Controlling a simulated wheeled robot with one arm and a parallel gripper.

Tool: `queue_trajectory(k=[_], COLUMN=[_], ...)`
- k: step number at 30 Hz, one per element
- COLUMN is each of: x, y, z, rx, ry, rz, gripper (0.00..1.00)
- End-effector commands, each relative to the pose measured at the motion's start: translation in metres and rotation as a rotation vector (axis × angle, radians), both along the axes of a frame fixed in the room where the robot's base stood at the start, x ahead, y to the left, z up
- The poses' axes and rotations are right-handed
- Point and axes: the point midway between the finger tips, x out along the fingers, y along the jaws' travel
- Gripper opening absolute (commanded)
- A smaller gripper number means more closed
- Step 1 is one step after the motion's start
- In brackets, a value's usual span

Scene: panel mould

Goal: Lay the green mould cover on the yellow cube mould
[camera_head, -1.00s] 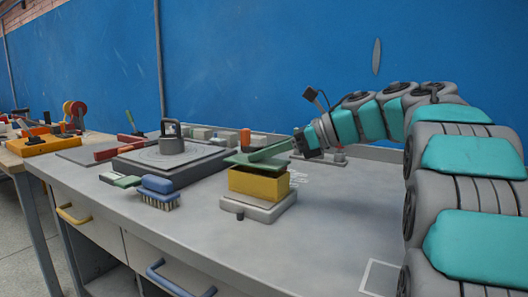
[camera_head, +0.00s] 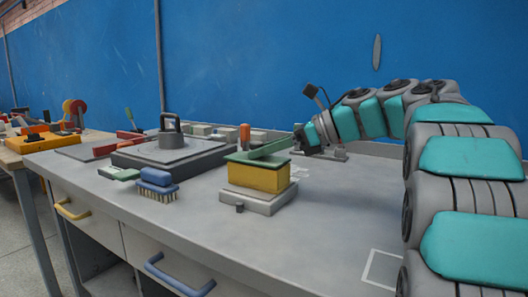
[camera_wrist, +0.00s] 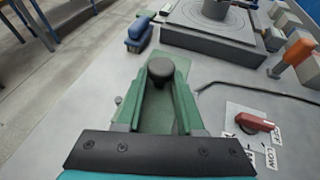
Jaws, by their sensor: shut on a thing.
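The yellow cube mould (camera_head: 257,178) stands on a grey base plate (camera_head: 268,206) on the workbench. The green mould cover (camera_head: 240,158) lies flat over the mould's top, roughly lined up with it; I see no clear gap between them. My gripper (camera_wrist: 160,72) has green fingers and is shut on the cover's dark round knob (camera_wrist: 160,66). In the wrist view the green cover (camera_wrist: 158,118) shows between and beyond the fingers. The yellow mould is hidden under it there.
A blue brush (camera_head: 157,180) lies left of the mould. A dark block with a round lid and handle (camera_head: 172,140) stands behind it. A red switch (camera_wrist: 252,122) on a labelled plate and an orange-handled thing (camera_head: 245,132) are nearby. The front right bench is clear.

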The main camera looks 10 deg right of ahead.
Motion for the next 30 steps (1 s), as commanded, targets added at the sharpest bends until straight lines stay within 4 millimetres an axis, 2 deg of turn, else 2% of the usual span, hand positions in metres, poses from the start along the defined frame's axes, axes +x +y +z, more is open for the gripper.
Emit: queue_trajectory(k=[2,3,10,20,28,30], x=[0.000,0.000,0.000,0.000,0.000,-0.003], y=[0.000,0.000,0.000,0.000,0.001,-0.008], z=[0.000,0.000,0.001,0.002,0.019,0.016], rx=[0.000,0.000,0.000,0.000,0.001,0.000], ry=[0.000,0.000,-0.001,-0.001,-0.002,-0.004], rz=[0.000,0.000,0.000,0.000,0.000,-0.003], gripper=[0.00,0.40,0.66,0.68,0.68,0.68])
